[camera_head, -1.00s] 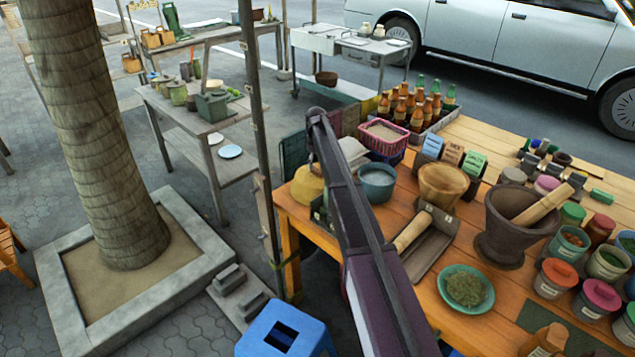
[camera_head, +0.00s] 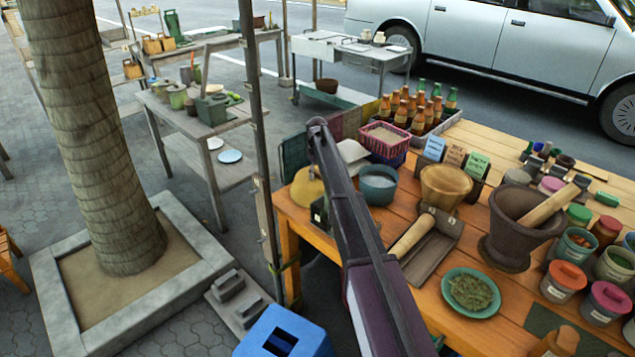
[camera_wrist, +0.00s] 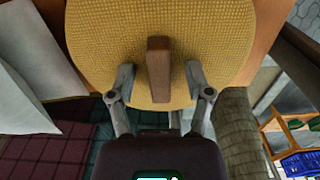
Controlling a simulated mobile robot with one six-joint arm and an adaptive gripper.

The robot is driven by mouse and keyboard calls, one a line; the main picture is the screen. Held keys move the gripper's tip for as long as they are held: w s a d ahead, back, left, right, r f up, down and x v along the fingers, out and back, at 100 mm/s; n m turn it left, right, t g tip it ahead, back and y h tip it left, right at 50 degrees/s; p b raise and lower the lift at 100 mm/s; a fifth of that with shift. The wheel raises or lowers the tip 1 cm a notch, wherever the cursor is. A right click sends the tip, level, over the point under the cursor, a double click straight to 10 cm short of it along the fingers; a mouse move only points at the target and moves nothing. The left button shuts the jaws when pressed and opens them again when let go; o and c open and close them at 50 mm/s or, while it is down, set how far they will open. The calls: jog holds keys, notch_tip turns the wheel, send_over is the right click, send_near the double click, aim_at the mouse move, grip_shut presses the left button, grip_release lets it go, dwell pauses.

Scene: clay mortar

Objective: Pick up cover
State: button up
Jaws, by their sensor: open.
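The cover (camera_wrist: 95,30) is a round, yellow woven lid with a brown block handle (camera_wrist: 158,70). It fills the upper middle of the wrist view. In the head view the yellow cover (camera_head: 304,188) is at the left back corner of the wooden table, partly hidden by my arm. My gripper (camera_wrist: 159,75) is open, with one finger on each side of the brown handle and visible gaps between. I cannot tell how high the fingertips are above the cover. In the head view my arm hides most of the gripper.
On the wooden table (camera_head: 420,215), a teal bowl (camera_head: 378,188), a pink basket (camera_head: 384,143) and a wooden bowl (camera_head: 444,188) stand right of the cover. A white sack (camera_wrist: 20,85) lies close left in the wrist view. A thin post (camera_head: 258,130) rises left of the table.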

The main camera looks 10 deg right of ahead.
grip_shut()
jog(key=shift+r, duration=0.1)
dwell(0.4)
notch_tip(320, 180, up, 18)
jog(key=p, duration=1.8)
